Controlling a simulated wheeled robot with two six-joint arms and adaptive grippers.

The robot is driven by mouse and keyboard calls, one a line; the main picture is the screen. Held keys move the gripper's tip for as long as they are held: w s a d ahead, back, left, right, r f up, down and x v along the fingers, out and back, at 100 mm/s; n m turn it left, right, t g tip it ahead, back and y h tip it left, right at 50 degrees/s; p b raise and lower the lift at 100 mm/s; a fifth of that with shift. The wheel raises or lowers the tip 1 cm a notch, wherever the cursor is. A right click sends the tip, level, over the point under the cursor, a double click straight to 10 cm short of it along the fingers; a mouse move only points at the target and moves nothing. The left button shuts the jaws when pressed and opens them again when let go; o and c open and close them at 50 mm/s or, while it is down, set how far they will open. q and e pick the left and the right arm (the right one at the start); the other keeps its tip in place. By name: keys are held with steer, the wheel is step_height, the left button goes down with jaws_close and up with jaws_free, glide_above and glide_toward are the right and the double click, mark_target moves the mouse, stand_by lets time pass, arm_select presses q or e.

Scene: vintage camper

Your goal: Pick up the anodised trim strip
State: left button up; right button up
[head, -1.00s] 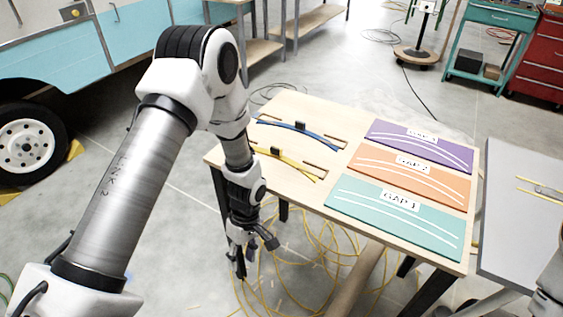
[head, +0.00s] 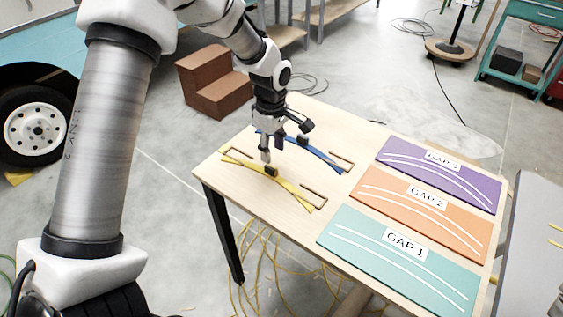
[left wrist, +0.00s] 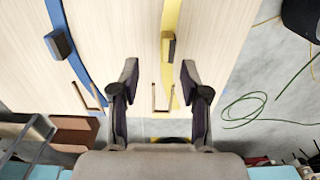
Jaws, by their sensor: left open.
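Two curved strips lie on the wooden table: a yellow one (head: 292,191) with a black block (head: 271,171), and a blue one (head: 327,159) with a black block (head: 303,141). I cannot tell from looks which is called anodised. My left gripper (head: 286,143) is open and empty above the table, over the strips. In the left wrist view, the yellow strip (left wrist: 170,15) runs ahead of the spread fingers (left wrist: 159,72), its block (left wrist: 168,46) just beyond the gap. The blue strip (left wrist: 74,70) lies to the left. My right gripper is out of view.
Purple (head: 470,190), orange (head: 385,205) and teal (head: 345,215) boards marked GAP fill the table's right half. Light slotted frames (head: 313,198) lie by the strip ends. Brown steps (head: 212,80) stand behind the table. A grey table (head: 530,235) stands at right.

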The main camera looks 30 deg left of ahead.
mark_target(271, 167)
arm_select(q)
steer(key=f, duration=0.1)
steer(key=s+f, duration=0.1)
steer(key=f+p, duration=0.1)
steer(key=shift+s+f, duration=0.1)
steer(key=shift+s, duration=0.2)
steer(key=f, duration=0.1)
steer(key=w+f, duration=0.1)
steer(key=f, duration=0.1)
steer(key=shift+f, duration=0.25)
steer(key=shift+s+r, duration=0.15)
steer(key=shift+s, duration=0.1)
steer(key=shift+c, duration=0.7)
jaws_close()
